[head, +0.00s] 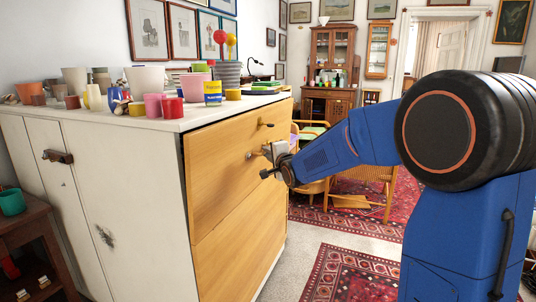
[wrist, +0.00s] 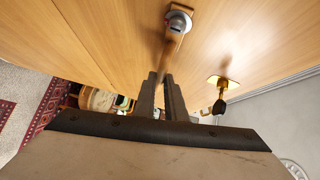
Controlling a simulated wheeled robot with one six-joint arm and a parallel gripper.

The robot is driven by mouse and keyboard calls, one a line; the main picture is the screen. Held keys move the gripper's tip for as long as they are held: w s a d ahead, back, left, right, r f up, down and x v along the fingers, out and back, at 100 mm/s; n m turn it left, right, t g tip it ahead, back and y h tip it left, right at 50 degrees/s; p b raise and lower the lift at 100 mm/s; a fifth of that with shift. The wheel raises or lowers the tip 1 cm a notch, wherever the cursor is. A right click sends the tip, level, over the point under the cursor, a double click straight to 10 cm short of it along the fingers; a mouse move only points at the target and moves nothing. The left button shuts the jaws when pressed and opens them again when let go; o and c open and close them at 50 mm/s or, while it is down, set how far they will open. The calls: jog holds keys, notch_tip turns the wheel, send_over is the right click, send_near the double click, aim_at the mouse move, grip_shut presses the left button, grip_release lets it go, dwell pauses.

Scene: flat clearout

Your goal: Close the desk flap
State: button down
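The desk flap (head: 222,160) is the pale wooden upper front panel of a white cabinet. It stands about upright, with a dark line along its left edge; I cannot tell whether it sits fully flush. A metal handle (wrist: 175,35) sticks out from its face in the wrist view. My gripper (wrist: 160,78) is at the handle's outer end, its dark fingers close together with the handle's end between the tips. In the head view my gripper (head: 268,160) is close in front of the panel, and its fingertips are hard to make out.
A brass plate with a dark-tipped key or knob (wrist: 219,88) is beside the handle. Several cups and pots, such as a red cup (head: 172,108), crowd the cabinet top (head: 110,122). A wooden chair (head: 360,190) stands behind my arm. The patterned rug (head: 355,275) is clear.

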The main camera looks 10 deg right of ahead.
jog(key=shift+w+a+r, duration=0.25)
jog(key=shift+w+a, duration=0.15)
jog(key=shift+a, duration=0.1)
jog(key=c, duration=1.8)
grip_release()
jog(key=s+d, duration=0.1)
jog(key=s, duration=0.4)
jog(key=s+r, duration=0.1)
jog(key=s, duration=0.5)
jog(key=s+d, duration=0.1)
jog(key=s, duration=0.5)
jog(key=shift+s+d+r, duration=0.1)
jog(key=shift+d+r, duration=0.2)
jog(key=s+d+f+n+g+h, duration=0.1)
jog(key=s+f+n+g, duration=0.3)
jog(key=s, duration=0.8)
jog(key=s+d+f+n+g, duration=0.3)
jog(key=s+f+n, duration=0.3)
jog(key=s, duration=0.7)
jog(key=s+d+f+n+g+h, duration=0.1)
jog(key=s+f+n+g, duration=0.4)
jog(key=s, duration=0.8)
jog(key=shift+s+d+f+h, duration=0.15)
jog(key=shift+d+f, duration=0.1)
jog(key=shift+f, duration=0.35)
jog(key=shift+w+d+f+h, duration=0.15)
jog(key=shift+d+f, duration=0.1)
jog(key=shift+f, duration=0.3)
